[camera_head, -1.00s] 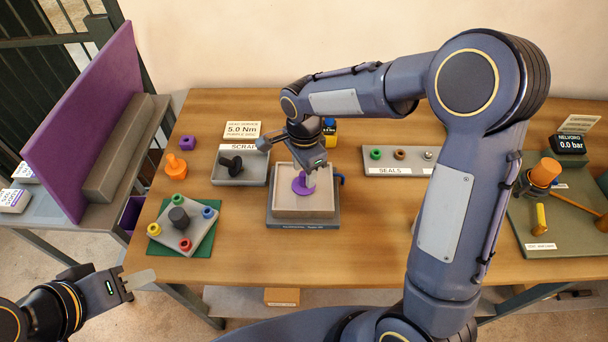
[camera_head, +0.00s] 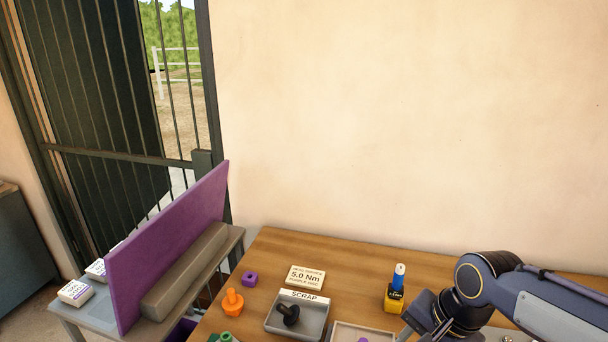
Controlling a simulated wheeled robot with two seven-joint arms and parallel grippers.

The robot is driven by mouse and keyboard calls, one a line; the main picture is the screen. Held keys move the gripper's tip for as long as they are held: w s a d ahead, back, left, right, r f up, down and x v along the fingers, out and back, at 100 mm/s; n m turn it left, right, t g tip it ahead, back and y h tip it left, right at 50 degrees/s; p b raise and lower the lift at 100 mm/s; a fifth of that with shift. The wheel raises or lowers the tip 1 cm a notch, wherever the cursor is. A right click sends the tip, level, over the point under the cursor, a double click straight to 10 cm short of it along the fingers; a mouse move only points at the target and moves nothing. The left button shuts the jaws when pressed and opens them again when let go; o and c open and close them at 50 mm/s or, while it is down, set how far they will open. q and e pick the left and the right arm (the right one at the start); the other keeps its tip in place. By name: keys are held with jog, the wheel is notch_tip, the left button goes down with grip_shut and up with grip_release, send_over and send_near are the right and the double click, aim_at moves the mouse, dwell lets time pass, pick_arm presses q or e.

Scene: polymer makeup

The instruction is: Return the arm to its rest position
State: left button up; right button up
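My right arm (camera_head: 555,310) reaches in from the lower right. Its dark wrist is bent down near the bottom edge. The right gripper (camera_head: 425,322) shows only in part there, just right of a pale tray (camera_head: 345,328) and below the yellow bottle. Its fingertips are cut off or too small to read, so whether it is open or shut, or holds anything, cannot be told. My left arm and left gripper are out of view.
A purple panel (camera_head: 165,245) stands left. The back of the table is clear.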

jog(key=s+d+f+n+t+y, duration=0.1)
jog(key=s+n+t, duration=0.2)
jog(key=s+n, duration=0.4)
jog(key=s, duration=0.5)
jog(key=shift+n+t, duration=0.3)
jog(key=shift+n, duration=0.1)
